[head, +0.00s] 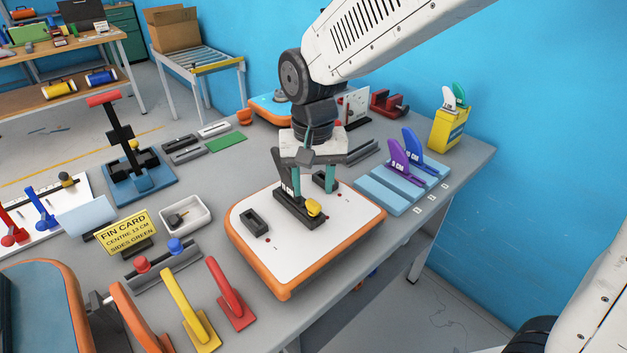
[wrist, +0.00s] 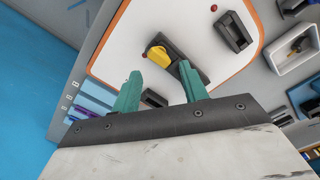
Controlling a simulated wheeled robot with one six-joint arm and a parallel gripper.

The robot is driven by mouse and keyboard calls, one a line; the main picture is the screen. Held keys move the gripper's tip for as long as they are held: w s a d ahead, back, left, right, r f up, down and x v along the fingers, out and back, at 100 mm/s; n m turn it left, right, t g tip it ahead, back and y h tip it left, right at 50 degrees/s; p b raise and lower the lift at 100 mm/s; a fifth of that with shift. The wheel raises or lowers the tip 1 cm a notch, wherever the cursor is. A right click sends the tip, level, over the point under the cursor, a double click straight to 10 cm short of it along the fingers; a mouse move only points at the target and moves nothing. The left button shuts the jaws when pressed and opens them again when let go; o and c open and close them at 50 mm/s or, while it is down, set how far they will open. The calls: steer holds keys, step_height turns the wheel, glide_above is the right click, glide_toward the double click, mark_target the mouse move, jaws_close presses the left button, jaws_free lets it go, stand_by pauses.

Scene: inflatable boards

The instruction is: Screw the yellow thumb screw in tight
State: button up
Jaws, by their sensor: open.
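The yellow thumb screw (head: 314,208) sits at the near end of the black middle fin box (head: 301,217) on the white, orange-edged board (head: 352,214). In the wrist view the screw (wrist: 157,56) shows ahead of the fingertips, over the same box. A dark fin with white marking (head: 284,181) stands in that box, partly covered by my gripper. My gripper (head: 313,182) points down above the box, its teal fingers spread with nothing visible between them. In the wrist view the fingers (wrist: 158,72) are apart; whether either touches the fin or screw I cannot tell.
Two other black boxes, left (head: 255,222) and right (head: 325,181), are on the board. Coloured levers (head: 229,292), a fin card (head: 127,232) and a small white tray (head: 185,214) stand left. Purple and blue fins (head: 405,160) stand right on a blue rack.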

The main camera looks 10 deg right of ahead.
mark_target(312, 201)
steer(key=n, duration=0.4)
steer(key=shift+a, duration=0.1)
stand_by(0.3)
steer(key=n, duration=0.3)
steer(key=shift+n, duration=0.4)
steer(key=shift+f, duration=0.1)
steer(key=shift+f, duration=2.45)
